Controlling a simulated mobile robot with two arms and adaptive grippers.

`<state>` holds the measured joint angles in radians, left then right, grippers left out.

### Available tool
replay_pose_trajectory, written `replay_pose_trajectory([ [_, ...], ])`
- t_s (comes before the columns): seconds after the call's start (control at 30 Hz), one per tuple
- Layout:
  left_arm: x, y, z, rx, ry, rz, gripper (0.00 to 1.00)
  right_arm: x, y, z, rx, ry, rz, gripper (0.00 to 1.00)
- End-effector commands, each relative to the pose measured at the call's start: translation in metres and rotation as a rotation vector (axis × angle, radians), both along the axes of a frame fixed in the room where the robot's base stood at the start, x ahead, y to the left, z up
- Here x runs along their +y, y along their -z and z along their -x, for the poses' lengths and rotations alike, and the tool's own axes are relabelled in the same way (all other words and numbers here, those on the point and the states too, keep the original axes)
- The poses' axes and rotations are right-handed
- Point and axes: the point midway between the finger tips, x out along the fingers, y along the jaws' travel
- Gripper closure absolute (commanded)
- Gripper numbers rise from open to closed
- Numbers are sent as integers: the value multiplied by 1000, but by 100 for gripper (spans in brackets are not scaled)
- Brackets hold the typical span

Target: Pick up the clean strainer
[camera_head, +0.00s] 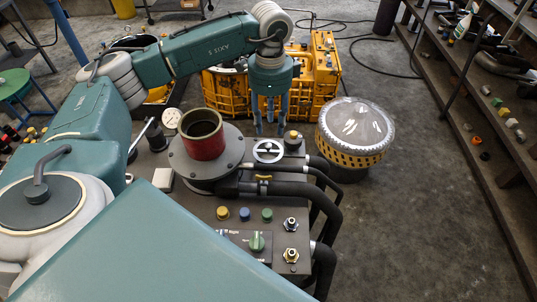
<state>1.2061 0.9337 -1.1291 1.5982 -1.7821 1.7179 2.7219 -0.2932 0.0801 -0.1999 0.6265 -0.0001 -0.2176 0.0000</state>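A round drum with a perforated yellow band (351,153) and a shiny clear or silvery top stands at the right of the machine; it looks most like the strainer, but I cannot be sure. My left gripper (269,128) points straight down to the left of it, above the back edge of the machine's top plate. Its two blue fingers are apart with nothing visible between them. It does not touch the drum. My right gripper does not show.
The machine's top plate (214,210) carries a red-brown cylinder (203,141), a white-rimmed gauge, knobs and fittings. Black hoses (322,205) curve off its right side. A yellow housing (318,70) stands behind. Shelves (480,110) line the right; the floor between is free.

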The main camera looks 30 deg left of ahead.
Motion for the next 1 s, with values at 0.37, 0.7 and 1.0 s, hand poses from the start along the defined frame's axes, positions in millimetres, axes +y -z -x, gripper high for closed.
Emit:
replay_pose_trajectory([
  [0.37, 2, 35, 4, 3, -1, -2, 62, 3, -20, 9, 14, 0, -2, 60],
  [0.7, 2, 77, 7, 1, -1, 0, 62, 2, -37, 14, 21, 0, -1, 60],
  [1.0, 2, 79, 6, 0, -1, 0, 80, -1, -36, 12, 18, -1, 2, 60],
])
